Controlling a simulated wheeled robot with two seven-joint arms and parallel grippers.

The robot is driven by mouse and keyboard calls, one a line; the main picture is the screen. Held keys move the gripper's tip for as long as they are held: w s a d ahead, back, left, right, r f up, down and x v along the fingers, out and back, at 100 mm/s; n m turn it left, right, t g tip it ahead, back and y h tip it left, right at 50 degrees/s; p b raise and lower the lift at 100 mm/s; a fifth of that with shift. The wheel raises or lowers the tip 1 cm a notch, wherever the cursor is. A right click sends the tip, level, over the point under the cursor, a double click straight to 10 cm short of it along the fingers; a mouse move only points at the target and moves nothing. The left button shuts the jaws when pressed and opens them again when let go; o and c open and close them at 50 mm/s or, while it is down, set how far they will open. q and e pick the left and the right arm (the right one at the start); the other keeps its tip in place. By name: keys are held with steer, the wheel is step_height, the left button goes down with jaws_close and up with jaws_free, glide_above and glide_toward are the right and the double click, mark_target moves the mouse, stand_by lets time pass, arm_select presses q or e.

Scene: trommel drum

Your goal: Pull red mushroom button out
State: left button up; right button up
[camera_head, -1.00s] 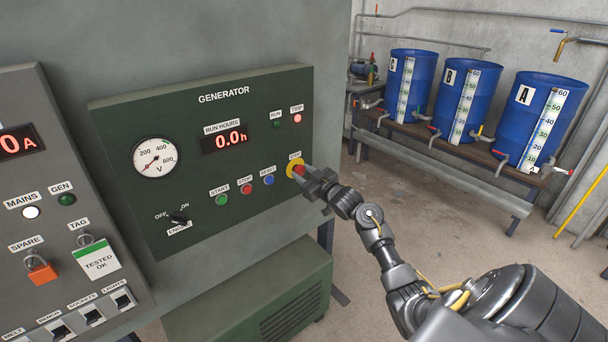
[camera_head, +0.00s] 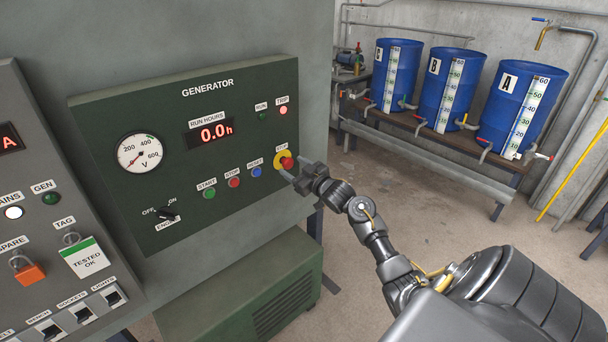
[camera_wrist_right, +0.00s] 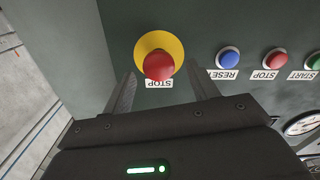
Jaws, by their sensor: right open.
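The red mushroom button (camera_head: 287,162) sits on a yellow round plate at the right side of the green generator panel (camera_head: 120,200). It also shows in the right wrist view (camera_wrist_right: 158,67), with the yellow plate (camera_wrist_right: 150,45) behind it and a STOP label by it. My right gripper (camera_head: 294,175) is open just in front of the button. In the wrist view its two fingers (camera_wrist_right: 160,92) stand apart to either side below the button, and nothing is between their visible tips. I cannot tell whether a finger touches the button. My left gripper is not in view.
Green (camera_head: 209,192), red (camera_head: 234,182) and blue (camera_head: 256,172) push buttons lie left of the mushroom button. The TRIP lamp (camera_head: 283,111) glows red. A grey panel (camera_head: 40,150) stands at the left. Blue drums (camera_head: 450,90) stand on a bench at the back right.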

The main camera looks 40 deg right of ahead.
steer(key=s+b, duration=0.1)
steer(key=s, duration=0.9)
steer(key=shift+b, duration=0.3)
